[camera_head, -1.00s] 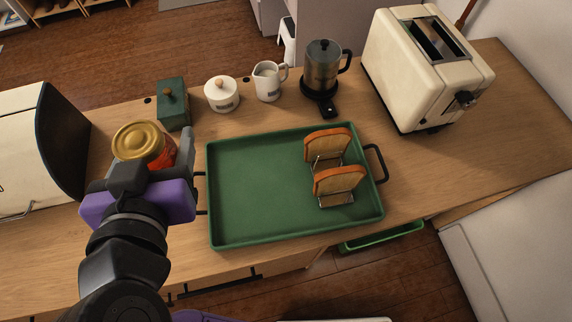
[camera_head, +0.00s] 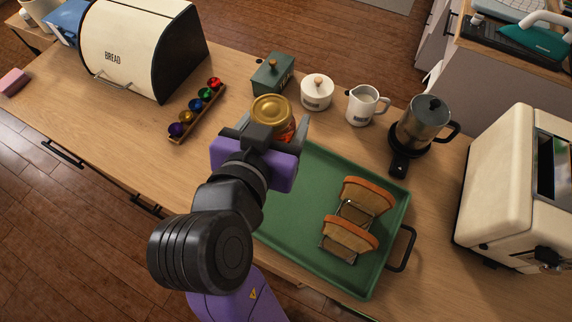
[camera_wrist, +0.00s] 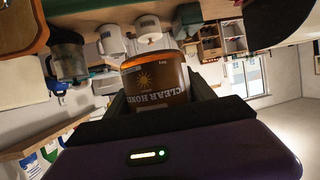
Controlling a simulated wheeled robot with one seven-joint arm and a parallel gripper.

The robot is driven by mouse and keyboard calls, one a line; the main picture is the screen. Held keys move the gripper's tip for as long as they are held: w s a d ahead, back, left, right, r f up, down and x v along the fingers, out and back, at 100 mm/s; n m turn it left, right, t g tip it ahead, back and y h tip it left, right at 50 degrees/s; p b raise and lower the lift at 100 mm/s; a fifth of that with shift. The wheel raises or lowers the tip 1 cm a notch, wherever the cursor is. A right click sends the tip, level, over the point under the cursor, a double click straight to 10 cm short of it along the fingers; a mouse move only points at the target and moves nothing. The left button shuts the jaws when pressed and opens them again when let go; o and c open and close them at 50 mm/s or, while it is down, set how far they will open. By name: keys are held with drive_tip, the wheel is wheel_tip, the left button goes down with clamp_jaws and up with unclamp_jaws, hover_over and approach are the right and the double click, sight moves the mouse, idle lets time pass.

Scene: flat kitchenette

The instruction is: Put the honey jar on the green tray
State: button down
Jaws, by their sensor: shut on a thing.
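The honey jar (camera_head: 272,108) has a gold lid and amber body. My gripper (camera_head: 272,130) is shut on it and holds it at the upper left corner of the green tray (camera_head: 285,228). In the wrist view the jar (camera_wrist: 157,80) shows its "CLEAR HONEY" label upside down between the fingers. I cannot tell how high the jar is above the surface. The tray holds a toast rack with two bread slices (camera_head: 352,236) on its right part. My arm hides the tray's left end.
A dark green box (camera_head: 272,74), white lidded pot (camera_head: 317,92), white jug (camera_head: 362,104) and metal coffee pot (camera_head: 422,124) stand behind the tray. A toaster (camera_head: 510,180) is at right. Coffee capsules (camera_head: 197,108) and a bread bin (camera_head: 140,45) are at left. The tray's middle is free.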

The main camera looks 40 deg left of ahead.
wheel_tip(320, 180, down, 16)
drive_tip(key=shift+r, duration=0.1)
idle(0.4)
drive_tip(key=shift+f, duration=0.2)
drive_tip(key=shift+c, duration=1.8)
unclamp_jaws()
drive_tip(key=shift+r, duration=0.1)
drive_tip(key=shift+s+r, duration=0.1)
drive_tip(key=shift+s, duration=0.05)
drive_tip(key=b+v, duration=0.1)
drive_tip(key=v, duration=1)
drive_tip(key=shift+s+d+r, duration=0.15)
drive_tip(key=shift+s+r, duration=0.1)
drive_tip(key=shift+s, duration=0.05)
drive_tip(key=shift+s, duration=0.1)
